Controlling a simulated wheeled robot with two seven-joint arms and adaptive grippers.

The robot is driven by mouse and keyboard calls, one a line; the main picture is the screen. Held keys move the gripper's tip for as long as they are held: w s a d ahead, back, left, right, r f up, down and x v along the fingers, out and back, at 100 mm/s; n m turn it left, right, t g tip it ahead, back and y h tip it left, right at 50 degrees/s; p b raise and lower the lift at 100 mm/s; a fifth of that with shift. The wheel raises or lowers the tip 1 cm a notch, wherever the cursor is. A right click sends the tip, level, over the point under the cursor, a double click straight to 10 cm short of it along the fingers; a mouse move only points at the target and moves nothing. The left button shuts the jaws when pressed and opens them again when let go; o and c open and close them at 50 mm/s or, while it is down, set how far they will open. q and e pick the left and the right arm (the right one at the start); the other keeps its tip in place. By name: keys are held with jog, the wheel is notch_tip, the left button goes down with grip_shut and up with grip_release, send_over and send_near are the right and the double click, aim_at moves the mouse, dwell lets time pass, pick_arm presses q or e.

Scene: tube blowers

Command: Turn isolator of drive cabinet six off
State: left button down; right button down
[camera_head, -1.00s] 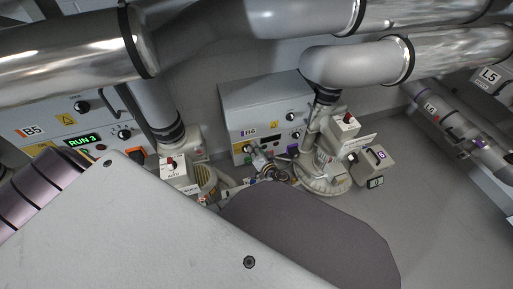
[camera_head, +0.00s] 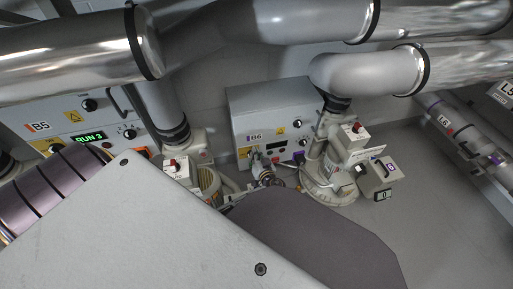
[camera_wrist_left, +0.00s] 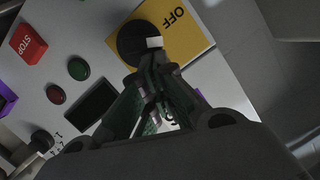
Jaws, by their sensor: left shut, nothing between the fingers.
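The grey drive cabinet labelled B6 (camera_head: 300,97) stands against the back wall in the head view. Its isolator is a black rotary knob (camera_wrist_left: 133,42) with a white mark, on a yellow plate (camera_wrist_left: 188,38) lettered OFF. In the head view the yellow plate (camera_head: 243,153) shows at the cabinet's lower left, with the knob partly hidden. My left gripper (camera_wrist_left: 156,66) is shut and empty, its fingertips at the knob's lower edge; I cannot tell whether they touch. In the head view my left gripper (camera_head: 256,161) is small, in front of the cabinet. My right gripper is not in view.
Cabinet B5 (camera_head: 40,126) reads RUN 3. Blower units (camera_head: 328,180) and pipes crowd the front. Floor at the right (camera_head: 430,200) is clear.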

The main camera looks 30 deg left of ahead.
pick_arm(q)
jog(key=shift+s+a+f+b, duration=0.15)
jog(key=shift+s+a+b, duration=0.45)
jog(key=shift+b, duration=0.1)
jog(key=shift+s, duration=0.1)
dwell(0.5)
